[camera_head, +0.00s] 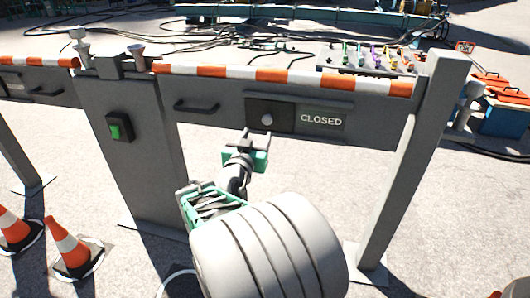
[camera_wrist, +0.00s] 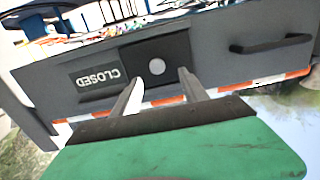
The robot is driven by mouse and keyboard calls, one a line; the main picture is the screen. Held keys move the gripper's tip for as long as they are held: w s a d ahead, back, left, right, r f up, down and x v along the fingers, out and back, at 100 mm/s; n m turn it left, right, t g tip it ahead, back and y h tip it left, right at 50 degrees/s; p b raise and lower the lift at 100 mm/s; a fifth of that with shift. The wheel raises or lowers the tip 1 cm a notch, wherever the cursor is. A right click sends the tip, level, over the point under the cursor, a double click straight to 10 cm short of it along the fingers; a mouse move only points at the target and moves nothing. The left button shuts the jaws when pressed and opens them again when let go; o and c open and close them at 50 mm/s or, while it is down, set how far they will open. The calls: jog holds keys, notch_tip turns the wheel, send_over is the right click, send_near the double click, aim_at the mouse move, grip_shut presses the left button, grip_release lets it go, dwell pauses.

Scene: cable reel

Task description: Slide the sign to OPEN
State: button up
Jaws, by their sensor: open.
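The sign is a dark sliding plate (camera_head: 257,107) with a round pale knob (camera_head: 266,119), set on the front of a grey barrier panel. The word CLOSED (camera_head: 321,120) shows to the right of the plate. In the wrist view the CLOSED lettering (camera_wrist: 97,78) appears upside down, left of the knob (camera_wrist: 157,67). My gripper (camera_head: 255,137) is just in front of and below the knob. In the wrist view its two fingers (camera_wrist: 160,85) are apart, pointing toward the knob, with nothing between them. I cannot tell whether they touch the plate.
A black handle (camera_head: 196,106) sits on the panel left of the sign. A grey post with a green switch (camera_head: 120,128) stands further left, and another post (camera_head: 418,150) at right. Traffic cones (camera_head: 74,248) stand at lower left. Coloured items and cables lie behind the barrier.

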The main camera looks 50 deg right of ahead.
aim_at(266, 120)
jog(key=shift+h, duration=0.4)
jog(key=x, duration=0.8)
jog(key=shift+s+d+r, duration=0.1)
jog(key=shift+s+d, duration=0.1)
grip_shut()
dwell(0.7)
